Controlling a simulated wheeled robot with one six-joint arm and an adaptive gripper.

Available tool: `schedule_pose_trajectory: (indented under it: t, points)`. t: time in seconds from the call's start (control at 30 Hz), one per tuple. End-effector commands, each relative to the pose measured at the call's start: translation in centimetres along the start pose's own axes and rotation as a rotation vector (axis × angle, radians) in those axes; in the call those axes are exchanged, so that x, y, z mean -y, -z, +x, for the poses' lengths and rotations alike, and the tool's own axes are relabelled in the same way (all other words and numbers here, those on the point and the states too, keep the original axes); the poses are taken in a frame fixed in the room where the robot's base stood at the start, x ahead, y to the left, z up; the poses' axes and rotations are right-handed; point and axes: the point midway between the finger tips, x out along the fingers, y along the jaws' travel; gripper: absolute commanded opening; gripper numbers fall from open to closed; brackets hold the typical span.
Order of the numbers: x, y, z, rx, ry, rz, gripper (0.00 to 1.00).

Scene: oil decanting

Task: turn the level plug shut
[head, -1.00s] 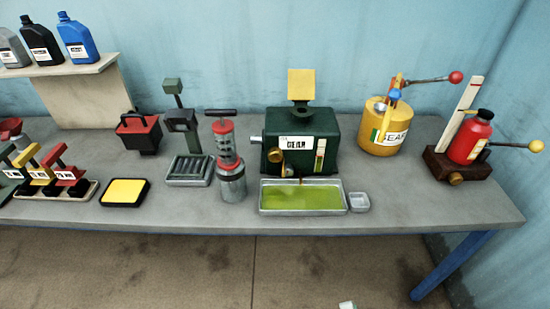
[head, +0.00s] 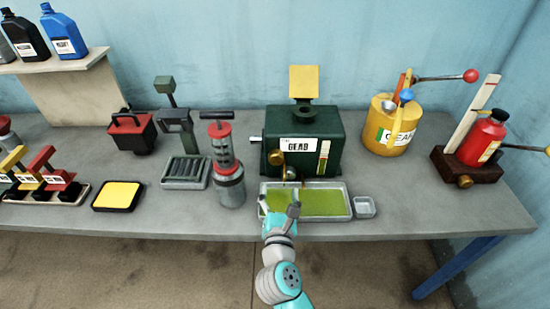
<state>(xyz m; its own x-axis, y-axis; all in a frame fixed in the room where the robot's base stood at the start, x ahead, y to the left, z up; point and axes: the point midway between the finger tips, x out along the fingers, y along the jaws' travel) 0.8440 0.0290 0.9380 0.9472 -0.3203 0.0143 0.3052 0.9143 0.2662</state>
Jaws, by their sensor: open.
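A dark green gear box (head: 322,152) with a "GEAR" label stands at the middle of the bench, its yellow flap raised on top. A round brass knob (head: 276,158) sits on its front left, and a small rounded metal piece (head: 290,173) shows low on the front. I cannot tell for sure which is the level plug. A sight strip (head: 324,156) is at the front right. A metal tray (head: 349,202) with green oil lies in front of the box. My gripper (head: 278,205) is open over the tray's left end, apart from the knob; nothing shows between its fingers.
A red-and-grey pump cylinder (head: 229,183) stands close left of the tray. A small empty dish (head: 365,207) sits at its right. A yellow can (head: 392,130) with a lever and a red bottle (head: 482,138) on a brown stand are further right. The bench front edge is clear.

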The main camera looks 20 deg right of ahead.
Motion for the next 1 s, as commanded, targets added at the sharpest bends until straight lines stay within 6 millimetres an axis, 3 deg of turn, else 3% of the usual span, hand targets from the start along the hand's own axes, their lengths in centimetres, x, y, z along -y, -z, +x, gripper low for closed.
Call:
schedule_pose_trajectory:
  t: [0.27,0.7,1.0]
  points:
    - [-0.9,0.1,2.0,-0.018,-0.006,0.062,0.74]
    - [-0.9,0.1,9.3,-0.017,-0.005,0.06,0.74]
    - [-0.9,0.2,11.3,-0.017,-0.007,0.058,0.74]
